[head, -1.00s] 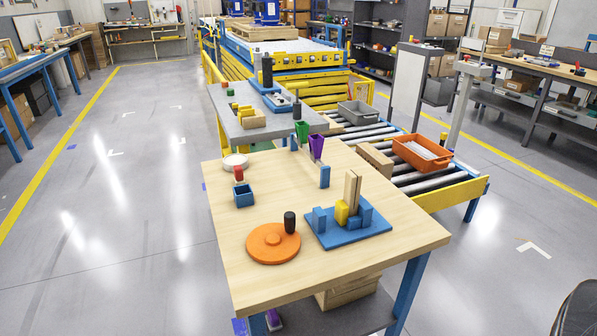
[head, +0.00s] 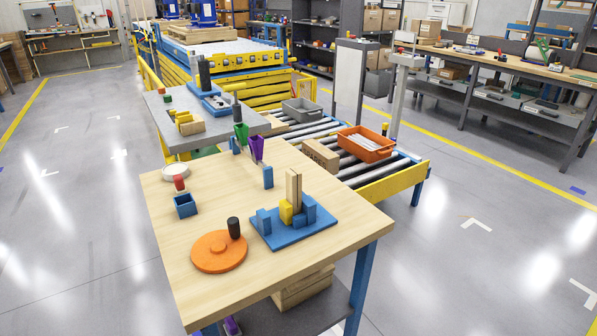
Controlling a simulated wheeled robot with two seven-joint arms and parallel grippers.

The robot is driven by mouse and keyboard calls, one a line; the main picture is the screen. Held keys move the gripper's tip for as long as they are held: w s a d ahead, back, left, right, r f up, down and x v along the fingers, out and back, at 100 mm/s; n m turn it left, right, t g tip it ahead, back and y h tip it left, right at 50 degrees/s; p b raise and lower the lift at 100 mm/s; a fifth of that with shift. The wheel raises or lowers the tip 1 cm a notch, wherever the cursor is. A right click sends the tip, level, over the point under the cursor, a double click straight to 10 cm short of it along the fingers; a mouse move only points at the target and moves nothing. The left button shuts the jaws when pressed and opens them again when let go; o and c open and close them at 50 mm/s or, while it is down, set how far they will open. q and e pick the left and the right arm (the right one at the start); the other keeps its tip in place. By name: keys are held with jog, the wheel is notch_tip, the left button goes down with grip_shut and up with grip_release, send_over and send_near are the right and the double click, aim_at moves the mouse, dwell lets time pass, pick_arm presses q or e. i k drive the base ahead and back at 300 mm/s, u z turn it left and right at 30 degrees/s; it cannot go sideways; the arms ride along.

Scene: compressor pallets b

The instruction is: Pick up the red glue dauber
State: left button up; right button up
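A small red piece (head: 179,183), which looks like the red glue dauber, shows on the left part of the wooden table (head: 330,215). It is right behind a blue open-topped box (head: 185,206) in the picture. I cannot tell whether it stands in the box or behind it. A round white dish (head: 175,171) is just behind the red piece. Neither of my grippers is in view.
An orange disc (head: 218,253) with a black cylinder (head: 234,228) lies at the table's front. A blue plate (head: 283,238) with upright blocks is right of it. Green and purple funnels (head: 256,148) stand at the back. A roller conveyor (head: 390,165) runs beside the table.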

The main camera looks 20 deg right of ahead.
aim_at(180, 188)
jog(key=u, duration=1.75)
jog(key=i, duration=2.25)
jog(key=z, duration=3.05)
